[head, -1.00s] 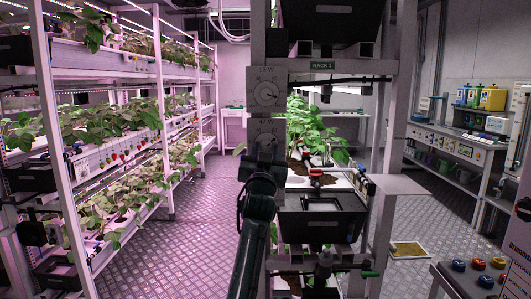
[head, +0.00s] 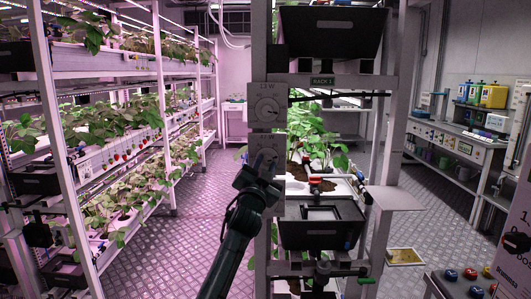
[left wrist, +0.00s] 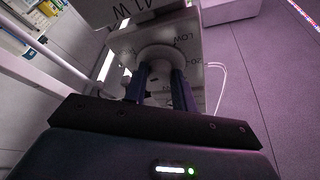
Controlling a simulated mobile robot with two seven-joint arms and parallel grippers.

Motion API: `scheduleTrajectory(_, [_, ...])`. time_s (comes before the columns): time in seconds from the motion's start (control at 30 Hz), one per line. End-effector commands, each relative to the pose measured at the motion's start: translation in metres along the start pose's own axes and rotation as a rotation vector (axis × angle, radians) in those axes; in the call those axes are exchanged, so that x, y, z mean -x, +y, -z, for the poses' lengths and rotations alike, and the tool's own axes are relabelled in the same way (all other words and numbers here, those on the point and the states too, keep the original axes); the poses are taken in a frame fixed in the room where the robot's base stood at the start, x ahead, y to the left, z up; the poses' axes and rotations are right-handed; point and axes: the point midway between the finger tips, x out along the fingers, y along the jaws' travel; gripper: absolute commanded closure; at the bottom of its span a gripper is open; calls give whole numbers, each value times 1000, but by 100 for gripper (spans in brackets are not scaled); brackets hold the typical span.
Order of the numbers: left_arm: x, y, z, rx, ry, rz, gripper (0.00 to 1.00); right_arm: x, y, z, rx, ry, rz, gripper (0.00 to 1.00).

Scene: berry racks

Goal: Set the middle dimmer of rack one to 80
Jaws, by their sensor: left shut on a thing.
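A watt label and the word LOW show there; the knob's setting cannot be read. My right gripper is not in view.
A RACK 1 sign (head: 322,81) sits right of the dimmers. A black bin (head: 322,222) and leafy plants (head: 305,135) stand right of the post. Strawberry racks line the left. The metal floor (head: 190,215) between is clear. A bench with bottles stands at right.

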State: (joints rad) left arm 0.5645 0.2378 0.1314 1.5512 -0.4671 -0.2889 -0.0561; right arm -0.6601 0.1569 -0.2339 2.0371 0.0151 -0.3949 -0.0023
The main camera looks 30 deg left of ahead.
Motion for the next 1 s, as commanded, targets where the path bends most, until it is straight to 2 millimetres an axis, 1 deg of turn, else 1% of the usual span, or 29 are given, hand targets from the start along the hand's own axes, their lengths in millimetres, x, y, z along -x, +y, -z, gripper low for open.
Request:
scheduleTrajectory(0.03, [-2, -4, 3, -28, 0, -10, 96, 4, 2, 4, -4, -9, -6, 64])
scheduleTrajectory(0.13, [-1, -2, 2, -56, 1, -23, 96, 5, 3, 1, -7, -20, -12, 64])
scheduleTrajectory(0.47, [0, -1, 0, -62, 3, -25, 96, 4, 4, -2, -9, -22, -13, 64])
scheduleTrajectory(0.5, [0, -1, 0, -62, 3, -25, 70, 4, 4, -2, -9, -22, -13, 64])
scheduleTrajectory(0.73, [0, -1, 0, -62, 2, -25, 51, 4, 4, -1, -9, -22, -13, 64])
scheduleTrajectory(1.0, [2, -1, 0, -61, 1, -25, 51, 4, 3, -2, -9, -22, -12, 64])
